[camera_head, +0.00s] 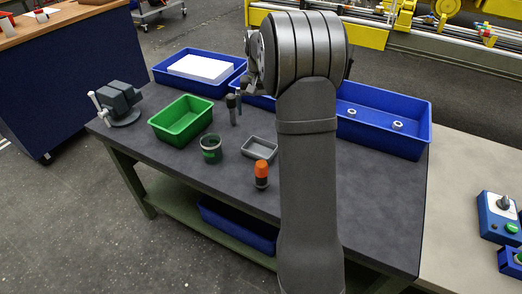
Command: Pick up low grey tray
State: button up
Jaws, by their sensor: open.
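The low grey tray (246,149) is a small, shallow, open tray on the dark table. It stands just left of my arm, and its right end is close to the arm in the picture. It looks empty. My gripper (246,88) is up at the wrist's left side, behind the arm and above the table, apart from the tray. It is small in the view and partly hidden by my wrist. Its jaws are open and I see nothing held in them.
A green bin (182,121), a dark green-banded cup (211,149) and an orange-topped cylinder (261,174) stand around the tray. A blue bin (412,142) holds two ring-like parts. Another blue bin (168,78) holds a white block. A vise (119,102) sits at the left corner.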

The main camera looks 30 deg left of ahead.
jog(key=m, duration=2.5)
send_near(260, 153)
notch_tip(260, 153, down, 7)
jog(key=shift+w+a+f, duration=0.1)
jog(key=c, duration=1.1)
jog(key=shift+o, duration=0.2)
jog(key=shift+r, duration=0.2)
